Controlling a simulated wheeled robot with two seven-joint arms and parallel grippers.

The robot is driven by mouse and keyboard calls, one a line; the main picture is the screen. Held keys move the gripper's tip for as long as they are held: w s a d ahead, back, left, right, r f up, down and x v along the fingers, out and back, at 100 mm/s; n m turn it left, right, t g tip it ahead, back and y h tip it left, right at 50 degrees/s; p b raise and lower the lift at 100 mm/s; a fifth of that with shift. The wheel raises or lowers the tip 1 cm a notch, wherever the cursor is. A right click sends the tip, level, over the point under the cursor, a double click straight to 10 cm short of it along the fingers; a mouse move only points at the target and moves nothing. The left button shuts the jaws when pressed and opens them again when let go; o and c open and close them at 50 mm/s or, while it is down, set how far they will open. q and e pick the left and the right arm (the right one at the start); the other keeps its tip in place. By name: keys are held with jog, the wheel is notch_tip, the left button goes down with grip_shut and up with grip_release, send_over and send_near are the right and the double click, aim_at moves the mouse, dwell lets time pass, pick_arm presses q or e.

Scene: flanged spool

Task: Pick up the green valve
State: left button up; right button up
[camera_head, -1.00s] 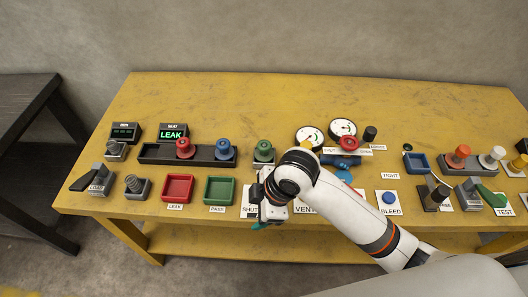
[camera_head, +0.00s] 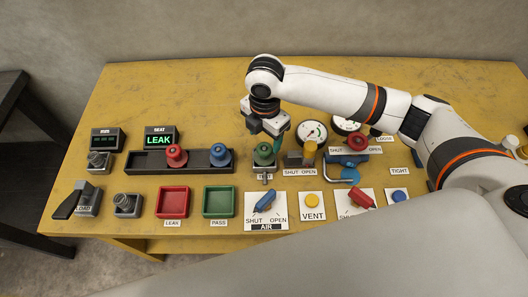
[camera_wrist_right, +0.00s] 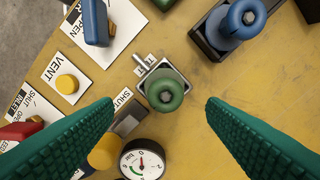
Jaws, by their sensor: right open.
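The green valve (camera_head: 264,152) stands upright in a small metal fixture, just right of the black rack. In the right wrist view the valve (camera_wrist_right: 165,90) shows from above, its round knob between my two fingers but farther from the camera. My right gripper (camera_head: 272,138) is above and just behind the valve in the head view. Its teal fingers are wide apart, with nothing held between them; the wrist view shows this right gripper (camera_wrist_right: 160,103) open. I cannot tell the exact height gap. My left gripper is not in view.
The black rack (camera_head: 140,163) holds a red valve (camera_head: 176,155) and a blue valve (camera_head: 220,155). A red tray (camera_head: 172,202) and a green tray (camera_head: 219,201) lie in front. A gauge (camera_head: 312,133) and a yellow knob (camera_head: 309,150) stand close right of the green valve.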

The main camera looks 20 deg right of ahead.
aim_at(265, 147)
jog(key=shift+w+f, duration=0.25)
jog(key=shift+f, duration=0.85)
notch_tip(265, 147, down, 2)
jog(key=shift+w+f+p, duration=0.15)
jog(key=shift+f+p, duration=0.1)
jog(key=shift+p, duration=0.35)
notch_tip(265, 147, down, 2)
jog(key=shift+d+f, duration=0.1)
jog(key=shift+f, duration=0.35)
jog(key=shift+c, duration=0.4)
jog(key=c, duration=1.2)
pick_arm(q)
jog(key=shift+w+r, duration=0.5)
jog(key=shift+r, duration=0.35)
pick_arm(e)
jog(key=shift+c, duration=0.3)
jog(key=shift+w, duration=0.1)
